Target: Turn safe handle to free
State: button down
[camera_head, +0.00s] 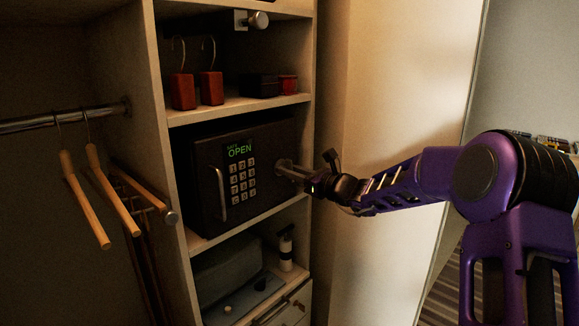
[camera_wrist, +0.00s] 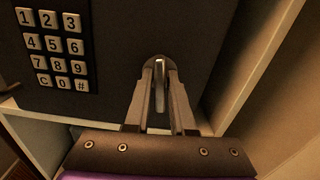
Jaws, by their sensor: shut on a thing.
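The black safe (camera_head: 209,177) stands on the middle shelf of the closet, its door closed in its frame. Its green display (camera_head: 239,151) reads OPEN above a keypad (camera_head: 243,183). My gripper (camera_head: 290,170) reaches in from the right at the safe's right side. In the wrist view the safe handle (camera_wrist: 159,84) is a metal lever pointing toward the camera side, between my two fingers (camera_wrist: 160,95). My gripper is shut on it. In the head view the handle is mostly hidden by my fingers.
Wooden hangers (camera_head: 84,199) hang on a rail at the left. Red wooden blocks with hooks (camera_head: 183,91) and a dark box (camera_head: 259,85) sit on the shelf above. A bottle (camera_head: 286,249) and a grey case (camera_head: 226,271) are below. The closet's side wall is close right of the safe.

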jog(key=shift+d+f+m, duration=0.1)
jog(key=shift+f+m, duration=0.2)
jog(key=shift+f, duration=0.1)
dwell(1.4)
jog(key=c, duration=1)
grip_release()
jog(key=shift+o, duration=1.2)
jog(key=shift+r, duration=0.25)
jog(key=v, duration=1.7)
jog(key=shift+s, duration=0.2)
